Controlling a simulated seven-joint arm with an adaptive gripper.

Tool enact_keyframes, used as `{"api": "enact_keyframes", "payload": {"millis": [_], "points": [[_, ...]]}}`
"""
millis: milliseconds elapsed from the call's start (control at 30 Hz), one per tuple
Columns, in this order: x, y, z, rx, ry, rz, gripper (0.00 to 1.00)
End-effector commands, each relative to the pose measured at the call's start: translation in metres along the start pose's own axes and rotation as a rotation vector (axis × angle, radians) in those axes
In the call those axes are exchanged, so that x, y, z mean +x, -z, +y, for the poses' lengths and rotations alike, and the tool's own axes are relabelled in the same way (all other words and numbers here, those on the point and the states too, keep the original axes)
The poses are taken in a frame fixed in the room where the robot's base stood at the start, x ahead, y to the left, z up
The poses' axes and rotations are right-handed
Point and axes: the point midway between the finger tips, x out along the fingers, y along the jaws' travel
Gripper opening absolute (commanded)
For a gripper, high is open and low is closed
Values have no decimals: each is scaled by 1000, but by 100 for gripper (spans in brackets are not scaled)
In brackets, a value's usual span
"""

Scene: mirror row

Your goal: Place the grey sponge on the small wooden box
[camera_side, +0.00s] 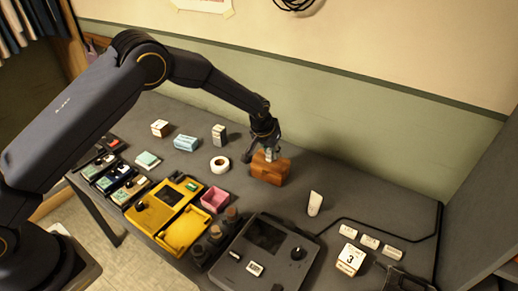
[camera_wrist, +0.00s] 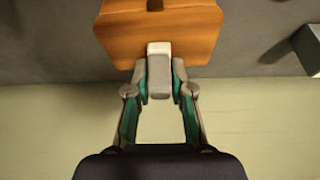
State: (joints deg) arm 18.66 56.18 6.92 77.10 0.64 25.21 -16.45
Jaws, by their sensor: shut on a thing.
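The small wooden box (camera_side: 269,173) stands on the dark table near the wall; its orange-brown top (camera_wrist: 158,28) fills the upper middle of the wrist view. My gripper (camera_side: 264,148) is directly over the box. In the wrist view my gripper (camera_wrist: 160,82) is shut on the grey sponge (camera_wrist: 159,76), a small block with a paler far end. The sponge overlaps the box's near edge in that view. In the side view the sponge is small and partly hidden by the fingers. I cannot tell whether it touches the box.
A white tape roll (camera_side: 220,165) and a small dark-sided carton (camera_side: 219,134) stand left of the box. A white tube (camera_side: 314,203) stands to its right. A pink tray (camera_side: 214,199) and a yellow case (camera_side: 185,232) lie nearer the front.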

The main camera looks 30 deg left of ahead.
Motion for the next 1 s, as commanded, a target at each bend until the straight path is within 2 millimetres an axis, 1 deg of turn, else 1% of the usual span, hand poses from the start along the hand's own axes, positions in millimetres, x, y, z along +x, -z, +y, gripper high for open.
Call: {"api": "enact_keyframes", "payload": {"millis": [33, 267, 533, 633, 767, 1000], "points": [[1, 0, 0, 0, 0, 0, 23], [1, 0, 0, 0, 0, 0, 47], [0, 0, 0, 0, 0, 0, 47], [-5, 1, 0, 0, 0, 0, 47], [-26, 2, 0, 0, -1, 3, 47], [-81, 2, 1, 0, -2, 4, 47]]}}
